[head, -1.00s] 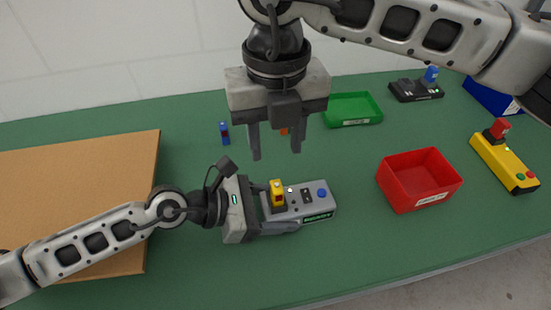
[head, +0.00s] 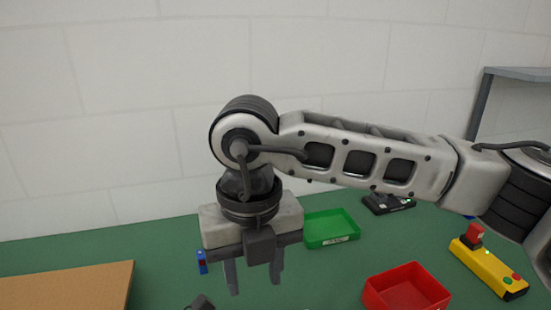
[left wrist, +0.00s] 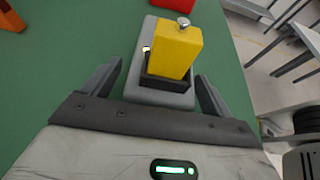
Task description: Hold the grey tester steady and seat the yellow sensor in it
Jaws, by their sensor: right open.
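The yellow sensor (left wrist: 178,50) stands upright in the black socket (left wrist: 166,84) of the grey tester (left wrist: 160,98) in the left wrist view. I cannot tell how deep it sits. My left gripper (left wrist: 158,72) has its fingers on either side of the tester, with green table showing between the left finger and the tester's body. My right gripper (head: 254,283) is open and empty, pointing down above the table in the head view. The tester and sensor are below the edge of the head view.
A green bin (head: 330,243), a red bin (head: 383,300) and a black device (head: 388,204) stand on the green table (head: 165,238). A yellow box with a red top (head: 490,270) is at the right. A brown board (head: 65,290) lies at the left, near a small blue item (head: 202,262).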

